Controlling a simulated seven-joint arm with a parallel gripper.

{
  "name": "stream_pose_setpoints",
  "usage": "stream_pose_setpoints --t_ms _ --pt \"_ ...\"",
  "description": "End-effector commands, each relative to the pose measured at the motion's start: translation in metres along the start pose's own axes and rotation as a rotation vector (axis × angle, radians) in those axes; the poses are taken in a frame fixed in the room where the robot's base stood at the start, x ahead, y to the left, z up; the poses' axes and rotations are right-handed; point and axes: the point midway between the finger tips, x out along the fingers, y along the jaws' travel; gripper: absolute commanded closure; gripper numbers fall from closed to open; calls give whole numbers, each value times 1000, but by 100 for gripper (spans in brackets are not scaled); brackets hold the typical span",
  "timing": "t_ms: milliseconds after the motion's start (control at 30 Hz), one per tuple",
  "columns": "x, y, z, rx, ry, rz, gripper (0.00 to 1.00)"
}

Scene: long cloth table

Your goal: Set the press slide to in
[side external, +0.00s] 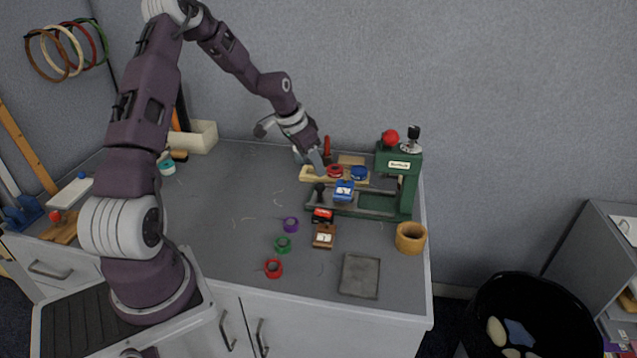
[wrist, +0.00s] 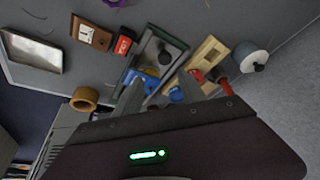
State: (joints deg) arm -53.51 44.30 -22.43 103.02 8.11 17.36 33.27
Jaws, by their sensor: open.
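The green press (side external: 410,180) stands at the back right of the table, with a red ball and a black-topped knob on its head. Its low base runs left from the column and carries a blue block (side external: 344,190) and a black slide knob (side external: 319,190) at the left end. In the wrist view the blue block (wrist: 148,79) lies near the left finger and the black knob (wrist: 165,57) shows beyond the fingertips. My gripper (side external: 318,164) is open and empty, above and behind the knob, apart from it. Its two fingers (wrist: 159,84) are spread in the wrist view. The press head is not clear there.
A wooden rack (side external: 313,175) with red and blue rings lies behind the press base, close to my gripper. A red box (side external: 322,215), a brown box (side external: 324,235) and coloured tape rolls lie in front. A wooden cup (side external: 411,238) and grey plate (side external: 360,276) are nearer the right edge.

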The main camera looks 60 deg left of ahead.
Motion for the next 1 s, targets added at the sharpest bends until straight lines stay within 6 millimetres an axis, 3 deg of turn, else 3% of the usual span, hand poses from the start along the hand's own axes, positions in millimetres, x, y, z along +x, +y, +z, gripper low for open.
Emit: stream_pose_setpoints --t_ms 100,400,533,767,800,1000 --pt "21 -14 6 -21 15 13 52" --pt "75 -13 6 -22 13 15 52" --pt "88 -13 6 -22 13 14 52" --pt "90 -13 6 -22 13 13 52" --pt "90 -13 6 -22 13 13 54" --pt "89 -13 6 -23 13 13 94"
